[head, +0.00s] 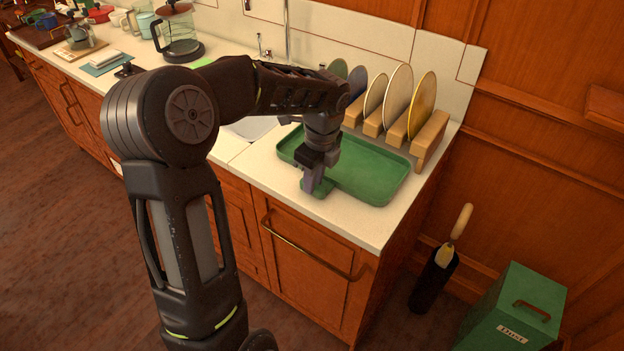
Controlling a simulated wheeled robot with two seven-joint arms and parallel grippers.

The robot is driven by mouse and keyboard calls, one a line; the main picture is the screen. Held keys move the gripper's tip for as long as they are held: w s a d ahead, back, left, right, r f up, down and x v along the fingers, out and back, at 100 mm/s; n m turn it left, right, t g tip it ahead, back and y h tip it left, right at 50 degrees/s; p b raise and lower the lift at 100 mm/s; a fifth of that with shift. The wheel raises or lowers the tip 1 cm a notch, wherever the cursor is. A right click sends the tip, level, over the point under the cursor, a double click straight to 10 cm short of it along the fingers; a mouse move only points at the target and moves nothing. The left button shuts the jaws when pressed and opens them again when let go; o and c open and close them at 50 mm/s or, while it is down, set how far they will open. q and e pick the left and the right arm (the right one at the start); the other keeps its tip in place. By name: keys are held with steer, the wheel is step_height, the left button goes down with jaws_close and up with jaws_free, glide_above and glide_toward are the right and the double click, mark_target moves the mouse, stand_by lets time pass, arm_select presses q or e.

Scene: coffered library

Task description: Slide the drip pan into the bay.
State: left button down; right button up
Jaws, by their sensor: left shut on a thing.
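The drip pan (372,178) is a shallow green tray with a raised rim, lying flat on the pale countertop. Its far edge is close to a wooden plate rack (430,140) holding several upright plates. My left gripper (315,188) points down at the pan's near side and is shut on a green tab that sticks out there. My arm and wrist hide part of the pan's left half. The bay is not clearly seen; I cannot tell how far the pan reaches under the rack. My right gripper is out of view.
A sink (250,127) lies left of the pan, partly behind my arm. A glass coffee jug (178,35) stands farther left. The counter (352,222) is bare in front of the pan. A green dust box (515,305) and a brush holder (433,280) stand on the floor at right.

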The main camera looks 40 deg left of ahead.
mark_target(324, 179)
arm_select(q)
steer(key=shift+w+p, duration=0.3)
steer(key=shift+w, duration=0.65)
steer(key=shift+w+p, duration=0.55)
steer(key=shift+w, duration=0.65)
steer(key=shift+w+p, duration=0.6)
steer(key=shift+w, duration=0.75)
